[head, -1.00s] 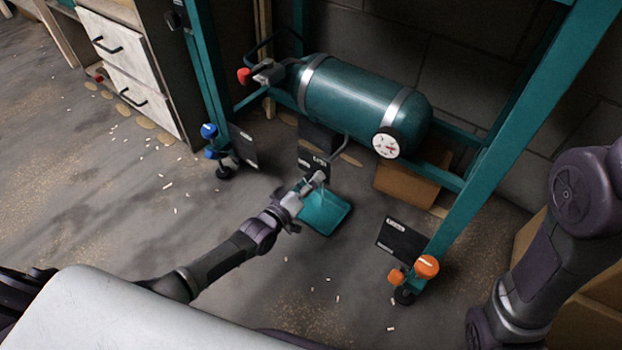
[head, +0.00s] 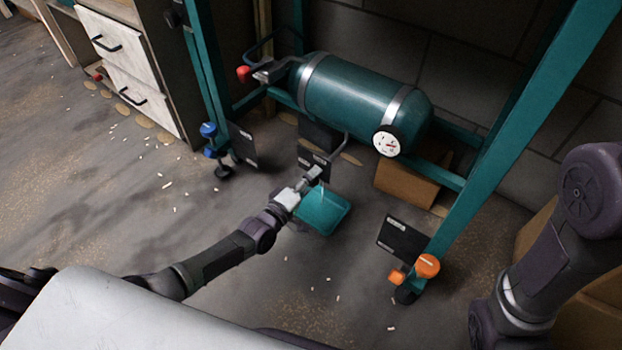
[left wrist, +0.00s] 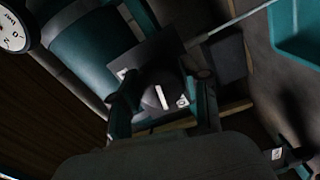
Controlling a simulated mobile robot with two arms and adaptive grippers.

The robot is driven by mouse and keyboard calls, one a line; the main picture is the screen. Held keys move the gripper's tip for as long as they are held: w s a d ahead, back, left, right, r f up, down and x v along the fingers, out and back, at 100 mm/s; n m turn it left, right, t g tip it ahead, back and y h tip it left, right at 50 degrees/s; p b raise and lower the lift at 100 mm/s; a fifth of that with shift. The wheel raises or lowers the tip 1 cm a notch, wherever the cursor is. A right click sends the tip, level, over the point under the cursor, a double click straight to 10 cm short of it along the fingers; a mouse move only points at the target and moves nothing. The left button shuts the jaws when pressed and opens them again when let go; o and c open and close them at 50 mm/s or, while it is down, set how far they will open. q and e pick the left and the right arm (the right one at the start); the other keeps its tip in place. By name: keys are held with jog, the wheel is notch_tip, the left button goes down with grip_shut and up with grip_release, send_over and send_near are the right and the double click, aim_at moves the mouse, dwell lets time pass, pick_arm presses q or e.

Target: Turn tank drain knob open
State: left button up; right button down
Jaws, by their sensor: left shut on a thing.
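The teal tank (head: 350,92) lies on its side in the teal frame, and shows in the left wrist view (left wrist: 90,45). A thin drain pipe (head: 340,153) slants down below it. My left gripper (head: 314,178) is at the pipe's lower end, low under the tank. In the left wrist view, a dark round knob (left wrist: 160,90) with a white line sits between the fingers (left wrist: 163,100), which are shut on it. In the head view the gripper hides the knob. My right gripper is out of view; only its arm shows at right.
A teal tray (head: 325,212) lies on the floor just below the gripper. A white gauge (head: 386,141) is on the tank's end. A red knob (head: 243,73) is at the tank's left end. Frame legs have blue (head: 209,130) and orange (head: 428,265) knobs.

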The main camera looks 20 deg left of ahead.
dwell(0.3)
pick_arm(q)
jog(key=o, duration=1.1)
jog(key=shift+o, duration=0.2)
jog(key=shift+s, duration=0.1)
jog(key=v, duration=1.2)
